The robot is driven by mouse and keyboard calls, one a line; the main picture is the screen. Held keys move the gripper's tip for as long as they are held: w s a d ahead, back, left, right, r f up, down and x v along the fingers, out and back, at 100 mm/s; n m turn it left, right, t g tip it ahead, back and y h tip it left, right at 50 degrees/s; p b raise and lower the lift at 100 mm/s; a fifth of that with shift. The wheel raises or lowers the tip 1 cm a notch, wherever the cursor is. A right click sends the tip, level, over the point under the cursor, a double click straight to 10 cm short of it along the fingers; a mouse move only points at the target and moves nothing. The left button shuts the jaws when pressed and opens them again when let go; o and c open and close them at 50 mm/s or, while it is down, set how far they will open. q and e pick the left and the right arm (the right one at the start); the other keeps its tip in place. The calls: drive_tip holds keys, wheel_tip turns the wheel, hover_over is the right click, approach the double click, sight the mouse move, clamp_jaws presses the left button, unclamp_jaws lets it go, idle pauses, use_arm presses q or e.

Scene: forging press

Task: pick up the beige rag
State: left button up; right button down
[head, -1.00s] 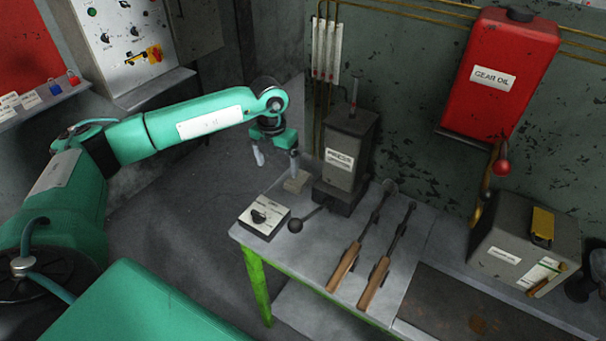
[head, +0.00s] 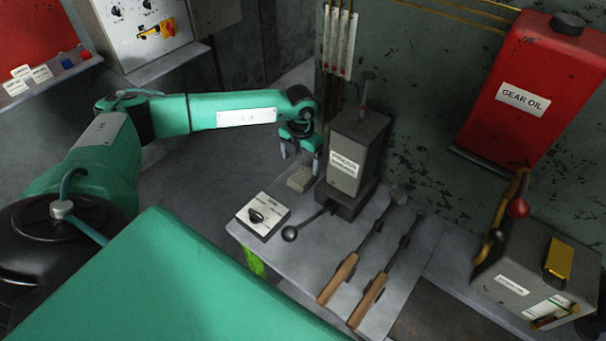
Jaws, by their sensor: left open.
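The beige rag (head: 300,179) is a small folded block lying flat on the grey bench top, near its far left edge. It lies between the small switch box and the grey lever unit. My left gripper (head: 300,162) hangs just above and behind the rag, fingers pointing down. Its fingers are apart with nothing between them, and I cannot tell how far above the rag the tips are. My right gripper does not show in the head view.
The grey lever unit (head: 355,160) stands close to the right of the rag, its black ball handle (head: 289,234) sticking out in front. A switch box (head: 263,215) is at the bench's left edge. Two wooden-handled tools (head: 338,277) lie further right. A red gear oil can (head: 515,110) hangs on the wall.

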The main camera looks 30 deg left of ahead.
sight(303, 174)
use_arm(q)
drive_tip(key=shift+w+f, duration=0.1)
drive_tip(key=shift+f, duration=0.15)
drive_tip(key=shift+d+f+p, duration=0.1)
drive_tip(key=shift+f+p, duration=0.5)
drive_tip(key=shift+p, duration=0.1)
drive_tip(key=f+p, duration=0.1)
drive_tip(key=f, duration=0.2)
drive_tip(key=shift+w+f, duration=0.2)
drive_tip(key=shift+f, duration=0.25)
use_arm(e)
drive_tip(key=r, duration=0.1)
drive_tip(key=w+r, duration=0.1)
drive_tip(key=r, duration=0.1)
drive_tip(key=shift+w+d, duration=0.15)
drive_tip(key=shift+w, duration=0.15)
use_arm(q)
drive_tip(key=c, duration=1.1)
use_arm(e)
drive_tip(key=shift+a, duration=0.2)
